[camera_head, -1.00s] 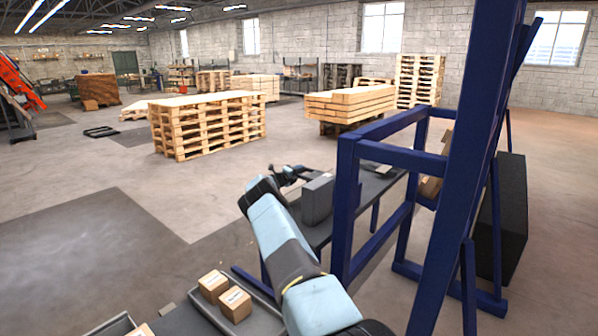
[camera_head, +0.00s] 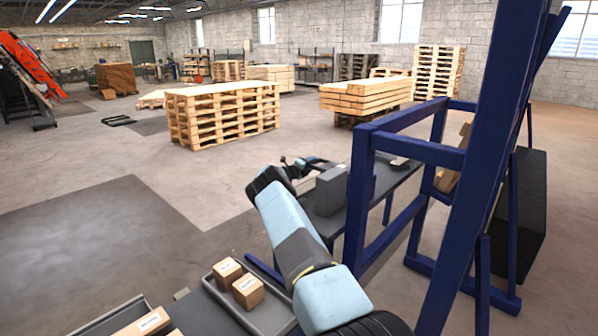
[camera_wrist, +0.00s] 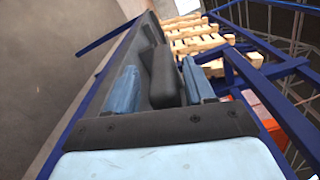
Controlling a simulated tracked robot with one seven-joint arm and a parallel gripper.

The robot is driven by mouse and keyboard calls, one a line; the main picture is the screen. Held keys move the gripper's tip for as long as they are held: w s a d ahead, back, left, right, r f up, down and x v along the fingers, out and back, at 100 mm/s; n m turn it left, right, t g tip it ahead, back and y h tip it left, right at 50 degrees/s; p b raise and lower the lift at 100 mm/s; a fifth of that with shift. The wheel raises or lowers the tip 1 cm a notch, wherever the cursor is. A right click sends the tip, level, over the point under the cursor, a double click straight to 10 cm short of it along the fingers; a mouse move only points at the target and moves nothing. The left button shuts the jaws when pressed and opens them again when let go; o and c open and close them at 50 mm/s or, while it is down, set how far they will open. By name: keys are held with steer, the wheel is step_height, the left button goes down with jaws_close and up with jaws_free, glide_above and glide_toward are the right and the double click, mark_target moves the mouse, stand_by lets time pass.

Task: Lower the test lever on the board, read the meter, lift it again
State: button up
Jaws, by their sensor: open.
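A dark grey box-like unit (camera_head: 331,190) stands on the long dark bench (camera_head: 384,196), beyond my forearm. I cannot tell whether it is the test board; no lever or meter face can be made out. My gripper (camera_head: 302,164) is just to the left of this unit in the head view, small and partly lost against the dark wrist. In the wrist view my gripper (camera_wrist: 160,85) has its two blue fingers apart. A dark grey block (camera_wrist: 161,76) shows in the gap between them; contact cannot be told.
A blue steel frame (camera_head: 470,170) rises close on the right. A grey tray with small cartons (camera_head: 248,291) lies below my arm. Stacked pallets (camera_head: 224,116) and timber (camera_head: 364,95) stand farther back. The floor (camera_head: 75,225) at left is open.

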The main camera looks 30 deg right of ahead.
steer(key=v, duration=1.2)
steer(key=x, duration=1.3)
steer(key=shift+d+r, duration=0.1)
steer(key=shift+d, duration=0.15)
stand_by(0.4)
